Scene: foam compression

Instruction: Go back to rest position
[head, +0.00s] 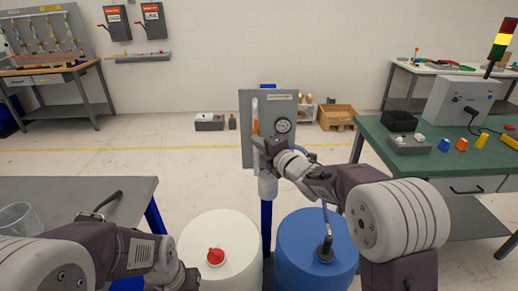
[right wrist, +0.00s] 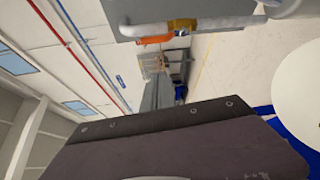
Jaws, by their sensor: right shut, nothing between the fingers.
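My right gripper (head: 262,146) is shut and empty, in front of the lower left of a grey upright panel (head: 268,103). The panel carries a round gauge (head: 282,125) and a pale vertical pipe with an orange part (head: 255,126). The gripper overlaps the lower pipe; I cannot tell whether it touches. In the right wrist view the orange part (right wrist: 158,39) and pipe (right wrist: 215,24) show at the top, above the gripper's dark body. My left arm lies low at the left, its gripper (head: 186,278) near the bottom edge by the white drum; its jaws are unclear.
A white drum (head: 226,256) with a red cap and a blue drum (head: 315,245) stand below the panel. A grey table (head: 60,191) with a glass is at left. A green-topped bench (head: 455,165) with a grey box and small parts is at right. Open floor lies behind.

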